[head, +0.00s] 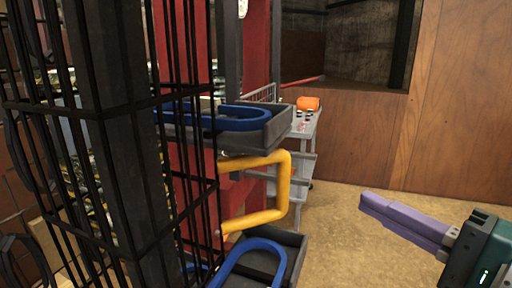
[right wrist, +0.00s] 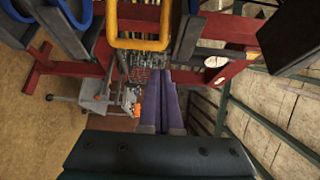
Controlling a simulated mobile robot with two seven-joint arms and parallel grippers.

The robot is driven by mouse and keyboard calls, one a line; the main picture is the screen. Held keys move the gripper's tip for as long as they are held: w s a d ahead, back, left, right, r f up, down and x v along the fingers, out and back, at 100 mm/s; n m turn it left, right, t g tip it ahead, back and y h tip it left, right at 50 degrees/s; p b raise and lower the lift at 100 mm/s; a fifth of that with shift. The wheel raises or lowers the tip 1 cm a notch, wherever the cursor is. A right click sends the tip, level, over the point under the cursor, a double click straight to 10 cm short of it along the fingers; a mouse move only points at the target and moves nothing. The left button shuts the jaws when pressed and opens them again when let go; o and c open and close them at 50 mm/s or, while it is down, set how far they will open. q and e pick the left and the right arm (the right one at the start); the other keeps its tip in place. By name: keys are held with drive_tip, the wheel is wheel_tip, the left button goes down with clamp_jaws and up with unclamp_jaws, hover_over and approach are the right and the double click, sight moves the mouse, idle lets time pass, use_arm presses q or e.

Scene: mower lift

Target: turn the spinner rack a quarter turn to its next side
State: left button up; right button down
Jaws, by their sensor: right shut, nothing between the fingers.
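The spinner rack (head: 122,150) is a tall black wire frame around a dark grey post, close on the left of the head view. Its top and bottom run out of the picture. My right gripper (head: 372,205) has purple fingers pressed together with nothing between them. It is at the lower right of the head view, well to the right of the rack and apart from it. The closed fingers also show in the right wrist view (right wrist: 170,92). I cannot make out the spinner rack for certain in that view. My left gripper is not in view.
A red lift frame (head: 258,60) with dark trays, blue hoops (head: 235,120) and a yellow bent bar (head: 283,190) stands behind and right of the rack. A grey cart (head: 300,150) carries an orange item (head: 308,103). Open floor lies before the wooden wall (head: 465,100).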

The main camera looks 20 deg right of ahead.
sight(287, 161)
drive_tip(key=x, duration=1.4)
